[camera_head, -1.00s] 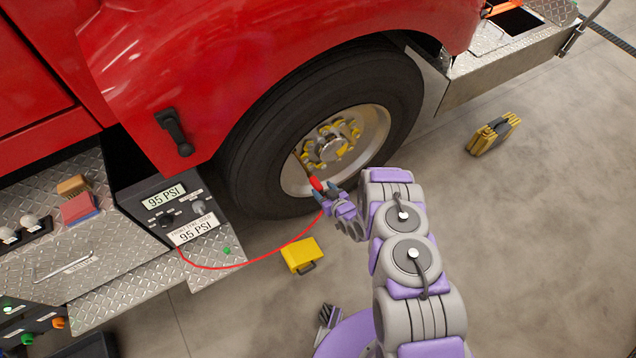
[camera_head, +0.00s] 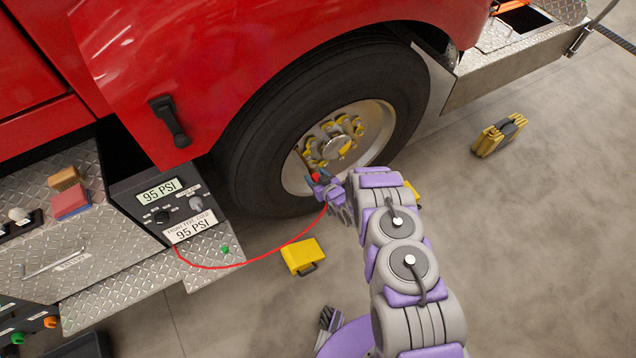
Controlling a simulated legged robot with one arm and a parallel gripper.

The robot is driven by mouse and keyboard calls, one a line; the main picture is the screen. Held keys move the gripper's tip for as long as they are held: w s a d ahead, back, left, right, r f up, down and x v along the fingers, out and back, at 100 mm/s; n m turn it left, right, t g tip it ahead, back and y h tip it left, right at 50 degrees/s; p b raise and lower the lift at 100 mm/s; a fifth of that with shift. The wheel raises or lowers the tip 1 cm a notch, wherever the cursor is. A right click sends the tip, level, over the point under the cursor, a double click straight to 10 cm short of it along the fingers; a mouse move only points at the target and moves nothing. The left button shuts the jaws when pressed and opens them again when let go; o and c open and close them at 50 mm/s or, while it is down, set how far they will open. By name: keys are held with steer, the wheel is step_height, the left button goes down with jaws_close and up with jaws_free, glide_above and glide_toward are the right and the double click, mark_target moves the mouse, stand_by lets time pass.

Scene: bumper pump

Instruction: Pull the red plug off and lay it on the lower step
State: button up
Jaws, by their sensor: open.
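The red plug (camera_head: 315,177) is at the wheel's valve stem, at the lower left of the silver hub (camera_head: 345,140). A thin red hose (camera_head: 262,258) runs from it down to the gauge box (camera_head: 170,208), which reads 95 PSI. My gripper (camera_head: 320,187) is at the plug with its jaws open, and its fingers partly hide the plug. I cannot tell whether they touch it. The lower step (camera_head: 150,280) is the diamond-plate ledge at the left, below the gauge box.
A small green item (camera_head: 225,250) lies on the lower step near its right end. Yellow wheel chocks (camera_head: 301,256) stand on the floor by the tire (camera_head: 265,150).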

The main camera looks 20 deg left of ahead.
steer(key=shift+w+a+f, duration=0.15)
steer(key=shift+w+a, duration=0.1)
steer(key=shift+a, duration=0.05)
steer(key=shift+a+r, duration=0.2)
steer(key=shift+r, duration=0.05)
stand_by(1.0)
steer(key=shift+c, duration=0.4)
steer(key=shift+a, duration=0.1)
jaws_close()
steer(key=shift+s, duration=0.15)
